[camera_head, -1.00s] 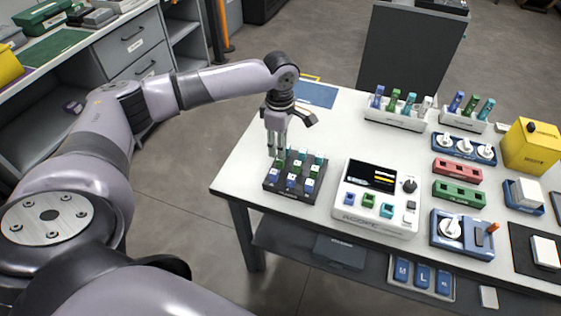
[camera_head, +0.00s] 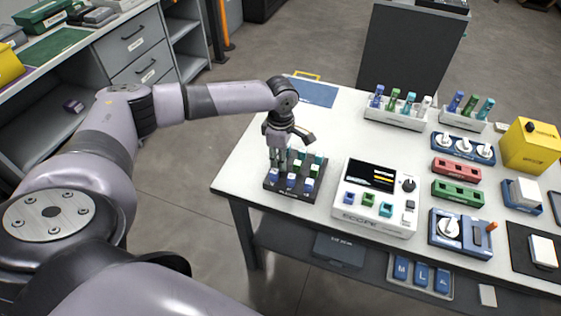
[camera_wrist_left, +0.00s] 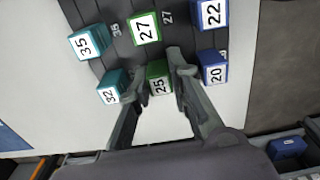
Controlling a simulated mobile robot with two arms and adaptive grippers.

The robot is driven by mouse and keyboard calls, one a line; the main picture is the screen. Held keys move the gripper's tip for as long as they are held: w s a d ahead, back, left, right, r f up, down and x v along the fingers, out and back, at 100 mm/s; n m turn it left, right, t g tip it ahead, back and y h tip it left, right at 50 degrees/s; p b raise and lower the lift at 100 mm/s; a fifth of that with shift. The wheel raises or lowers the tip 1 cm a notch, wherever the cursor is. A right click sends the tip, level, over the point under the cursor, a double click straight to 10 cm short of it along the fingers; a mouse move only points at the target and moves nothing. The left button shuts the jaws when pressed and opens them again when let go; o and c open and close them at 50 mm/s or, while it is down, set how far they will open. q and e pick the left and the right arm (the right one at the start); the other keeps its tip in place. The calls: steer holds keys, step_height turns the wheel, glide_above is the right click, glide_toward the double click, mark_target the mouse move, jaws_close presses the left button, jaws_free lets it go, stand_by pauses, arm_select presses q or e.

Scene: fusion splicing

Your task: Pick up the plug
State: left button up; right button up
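A dark rack (camera_head: 272,187) stands at the table's left front and holds several numbered plugs in blue, green and teal. My left gripper (camera_head: 278,160) points down over the rack's rear left part. In the left wrist view the gripper (camera_wrist_left: 157,72) is open, with its two fingers on either side of the green plug 25 (camera_wrist_left: 159,84). A small gap seems to show beside that plug; contact is unclear. The teal plug 32 (camera_wrist_left: 110,92) and the blue plug 20 (camera_wrist_left: 213,74) stand just outside the fingers. My right gripper is not in view.
Green plug 27 (camera_wrist_left: 145,28), teal plug 35 (camera_wrist_left: 87,43) and blue plug 22 (camera_wrist_left: 212,14) stand close by in the rack. A white device with a screen (camera_head: 372,212) is right of the rack. Plug holders (camera_head: 396,118) stand at the back.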

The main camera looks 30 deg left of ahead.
arm_select(q)
jaws_close()
steer(key=shift+r, duration=0.15)
step_height(320, 180, up, 20)
steer(key=shift+b, duration=0.35)
steer(key=shift+o, duration=0.4)
jaws_free()
jaws_close()
